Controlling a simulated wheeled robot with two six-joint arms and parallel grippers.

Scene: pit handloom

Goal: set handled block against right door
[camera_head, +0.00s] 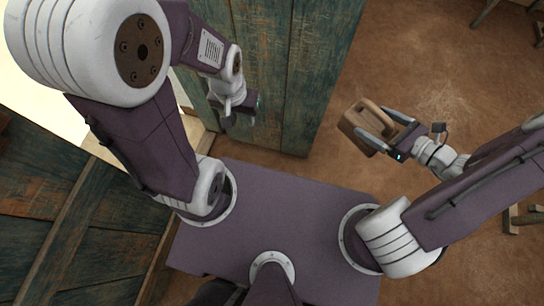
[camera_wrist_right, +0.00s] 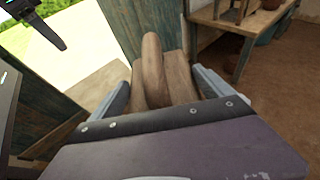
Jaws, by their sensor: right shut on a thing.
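The handled block (camera_head: 357,127) is light brown wood and hangs above the floor, tilted. My right gripper (camera_head: 376,128) is shut on it. In the right wrist view the block (camera_wrist_right: 178,78) sits between the two grey fingers, with its rounded handle (camera_wrist_right: 152,62) towards the camera. The right door (camera_head: 305,65), of weathered green planks, stands at the upper middle, left of the block with a gap between. It also shows behind the block in the wrist view (camera_wrist_right: 138,22). My left gripper (camera_head: 238,108) is close to the door's face; its fingers are too small and dark to read.
A bright doorway with grass (camera_wrist_right: 70,28) lies left of the right door. Another green plank panel (camera_head: 60,215) fills the lower left. A wooden table with pots (camera_wrist_right: 240,22) stands at the back right. The brown earth floor (camera_head: 420,60) around the block is mostly clear.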

